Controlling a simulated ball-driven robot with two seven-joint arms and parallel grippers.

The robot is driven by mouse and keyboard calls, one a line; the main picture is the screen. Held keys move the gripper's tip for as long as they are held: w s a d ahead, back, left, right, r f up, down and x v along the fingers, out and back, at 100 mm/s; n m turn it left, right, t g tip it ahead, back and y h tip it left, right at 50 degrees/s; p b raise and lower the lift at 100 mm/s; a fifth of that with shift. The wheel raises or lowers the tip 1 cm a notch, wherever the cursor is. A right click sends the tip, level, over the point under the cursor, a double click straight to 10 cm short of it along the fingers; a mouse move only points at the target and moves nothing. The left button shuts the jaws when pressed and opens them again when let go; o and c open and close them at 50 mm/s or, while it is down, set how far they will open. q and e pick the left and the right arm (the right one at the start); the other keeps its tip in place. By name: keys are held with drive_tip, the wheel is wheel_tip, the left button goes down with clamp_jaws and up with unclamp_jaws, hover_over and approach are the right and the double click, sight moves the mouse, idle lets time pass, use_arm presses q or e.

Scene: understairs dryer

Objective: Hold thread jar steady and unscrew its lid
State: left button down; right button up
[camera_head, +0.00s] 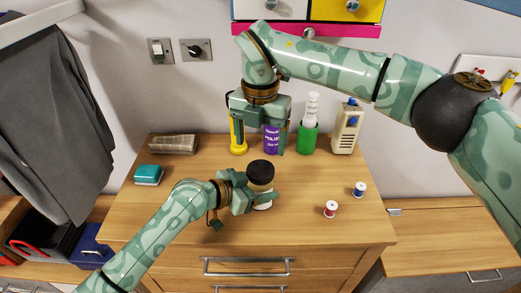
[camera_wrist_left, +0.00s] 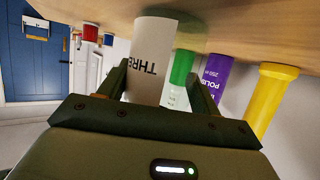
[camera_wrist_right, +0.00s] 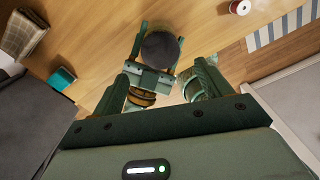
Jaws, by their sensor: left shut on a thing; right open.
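The thread jar is pale with a black lid (camera_head: 260,172) and stands upright on the wooden dresser top. The letters "THRE" show on its body (camera_wrist_left: 153,50) in the left wrist view. My left gripper (camera_head: 258,200) is shut on the jar's body from the side, below the lid. My right gripper (camera_head: 261,143) is open and points down, above the dresser and apart from the jar. In the right wrist view the lid (camera_wrist_right: 160,48) shows beyond its open fingers (camera_wrist_right: 160,78), with nothing between them. The lid covers the jar's inside.
Red (camera_head: 330,209) and blue (camera_head: 359,189) spools lie right. A teal object (camera_head: 148,175) and a folded cloth (camera_head: 173,144) lie left.

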sight(261, 168)
wheel_tip(261, 168, down, 8)
drive_tip(key=shift+r, duration=0.1)
drive_tip(key=c, duration=1)
drive_tip(key=n, duration=0.3)
drive_tip(key=shift+c, duration=0.2)
drive_tip(key=o, duration=1.1)
drive_tip(key=shift+r, duration=0.15)
